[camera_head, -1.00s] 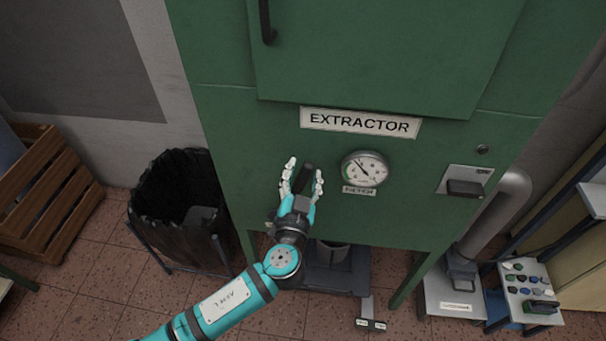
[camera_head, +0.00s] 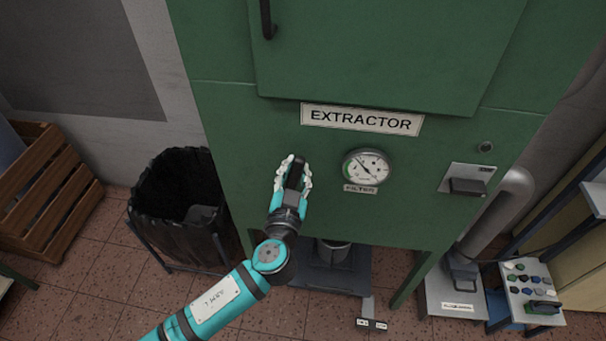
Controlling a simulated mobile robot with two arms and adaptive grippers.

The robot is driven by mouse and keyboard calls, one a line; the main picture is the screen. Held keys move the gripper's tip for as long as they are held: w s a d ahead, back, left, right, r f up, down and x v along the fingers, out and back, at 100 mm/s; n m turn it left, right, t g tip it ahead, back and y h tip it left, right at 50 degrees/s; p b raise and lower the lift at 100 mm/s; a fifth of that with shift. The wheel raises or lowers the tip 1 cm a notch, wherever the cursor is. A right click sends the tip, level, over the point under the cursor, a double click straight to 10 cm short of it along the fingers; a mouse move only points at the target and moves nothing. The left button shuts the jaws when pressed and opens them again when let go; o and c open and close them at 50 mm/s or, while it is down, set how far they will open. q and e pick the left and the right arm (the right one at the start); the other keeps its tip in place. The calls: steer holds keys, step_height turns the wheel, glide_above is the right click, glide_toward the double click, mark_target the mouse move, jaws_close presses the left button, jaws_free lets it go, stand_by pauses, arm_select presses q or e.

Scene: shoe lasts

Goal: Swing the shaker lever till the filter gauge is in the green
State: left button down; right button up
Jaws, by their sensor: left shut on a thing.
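The extractor (camera_head: 232,140) is a tall green cabinet with a white sign. The filter gauge (camera_head: 366,168) is a round white dial on its front, with a green arc at its left side. Its thin dark needle slants, and I cannot tell its exact reading. The shaker lever (camera_head: 297,174) is a black handle to the left of the gauge. My left gripper (camera_head: 293,175) is shut on it, with pale fingers on both sides. The lower part of the lever is hidden by the gripper. My right gripper is not in view.
A black-lined bin (camera_head: 180,200) stands left of the cabinet and a wooden crate (camera_head: 48,190) farther left. A switch box (camera_head: 467,186) is at the cabinet's right. A small table with coloured pieces (camera_head: 530,285) stands at lower right. The cabinet front around the gauge is clear.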

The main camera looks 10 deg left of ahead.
arm_select(q)
steer(key=a+n+b, duration=0.1)
steer(key=a+n, duration=0.1)
steer(key=a, duration=0.2)
steer(key=a+n+b, duration=0.1)
steer(key=a+n, duration=0.1)
steer(key=a, duration=0.3)
steer(key=a+n+b, duration=0.1)
steer(key=a+b, duration=0.1)
steer(key=a, duration=0.2)
steer(key=shift+w+a+f+n, duration=0.1)
steer(key=shift+w+a+n, duration=0.15)
steer(key=shift+a+n, duration=0.15)
steer(key=shift+a+f+n, duration=0.2)
steer(key=shift+a+n, duration=0.2)
steer(key=shift+a, duration=0.3)
steer(key=c, duration=1.5)
jaws_free()
steer(key=shift+a, duration=0.1)
steer(key=o, duration=0.4)
steer(key=shift+a, duration=0.15)
